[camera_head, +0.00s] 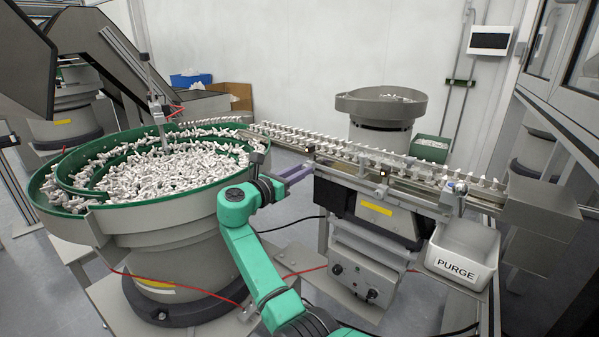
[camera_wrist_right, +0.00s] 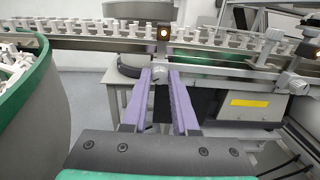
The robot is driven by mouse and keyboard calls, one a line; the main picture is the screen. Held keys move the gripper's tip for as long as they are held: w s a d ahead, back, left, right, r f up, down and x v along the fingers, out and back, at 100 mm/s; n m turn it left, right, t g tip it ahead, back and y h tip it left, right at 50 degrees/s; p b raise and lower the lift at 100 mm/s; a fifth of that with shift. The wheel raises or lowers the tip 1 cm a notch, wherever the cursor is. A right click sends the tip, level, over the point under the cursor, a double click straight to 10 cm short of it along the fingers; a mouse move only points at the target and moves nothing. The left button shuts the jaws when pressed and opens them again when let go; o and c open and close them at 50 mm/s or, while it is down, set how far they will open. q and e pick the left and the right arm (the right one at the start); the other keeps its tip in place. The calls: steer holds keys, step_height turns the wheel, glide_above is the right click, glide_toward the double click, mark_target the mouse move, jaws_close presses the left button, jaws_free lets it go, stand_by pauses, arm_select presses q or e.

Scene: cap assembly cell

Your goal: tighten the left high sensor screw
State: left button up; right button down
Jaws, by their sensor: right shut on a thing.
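The left high sensor screw is a small pale grey knob (camera_wrist_right: 160,75) below the left sensor, a dark block with a glowing orange spot (camera_wrist_right: 163,32) on the rail. The same left sensor shows in the head view (camera_head: 309,149). My right gripper (camera_head: 308,168) has reached the near side of the rail under this sensor. In the wrist view its two purple fingers (camera_wrist_right: 160,72) are on either side of the knob and shut on it. In the head view the knob is hidden at the fingertips. My left gripper is in neither view.
A green-rimmed bowl (camera_head: 75,208) full of white parts stands close left of my right arm. The rail (camera_head: 345,158) carries a row of white parts.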

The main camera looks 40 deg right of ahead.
arm_select(q)
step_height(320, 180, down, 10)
steer(key=b, duration=1)
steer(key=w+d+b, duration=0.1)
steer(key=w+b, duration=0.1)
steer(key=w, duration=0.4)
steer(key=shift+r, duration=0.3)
arm_select(e)
steer(key=shift+f+m, duration=0.15)
steer(key=shift+m, duration=12.25)
steer(key=c, duration=0.7)
jaws_free()
